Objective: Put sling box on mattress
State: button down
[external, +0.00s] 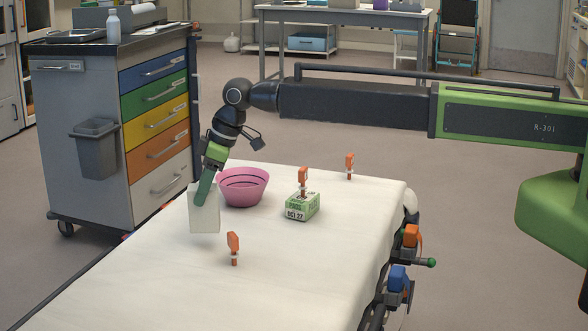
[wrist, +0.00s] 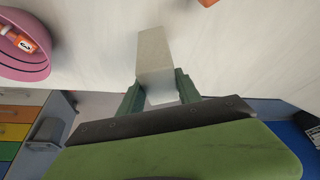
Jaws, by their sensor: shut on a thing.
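A plain white box, which I take for the sling box (external: 204,214), is held upright in my gripper (external: 206,186) at the left side of the mattress (external: 300,275). In the wrist view the box (wrist: 154,55) sits between the two green fingers of my gripper (wrist: 159,90), which are shut on its sides. The box's lower end is over or against the white mattress surface; I cannot tell whether it touches. The box is just left of a pink bowl.
The pink bowl (external: 243,186) stands right of the box; the wrist view shows an orange item (wrist: 27,44) in it. A green carton (external: 302,207) and orange clip-like items (external: 233,247) stand on the mattress. A drawer cart (external: 90,150) is at left. The front mattress is clear.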

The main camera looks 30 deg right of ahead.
aim_at(204, 206)
notch_tip(204, 206, down, 4)
jog(key=b, duration=0.4)
jog(key=shift+f, duration=0.2)
jog(key=shift+r, duration=0.25)
jog(key=shift+f, duration=0.2)
jog(key=c, duration=0.8)
grip_release()
jog(key=shift+c, duration=0.2)
jog(key=shift+r, duration=0.1)
jog(key=shift+r, duration=0.25)
jog(key=p+v, duration=1.1)
jog(key=shift+d+r, duration=0.2)
jog(key=shift+r, duration=0.15)
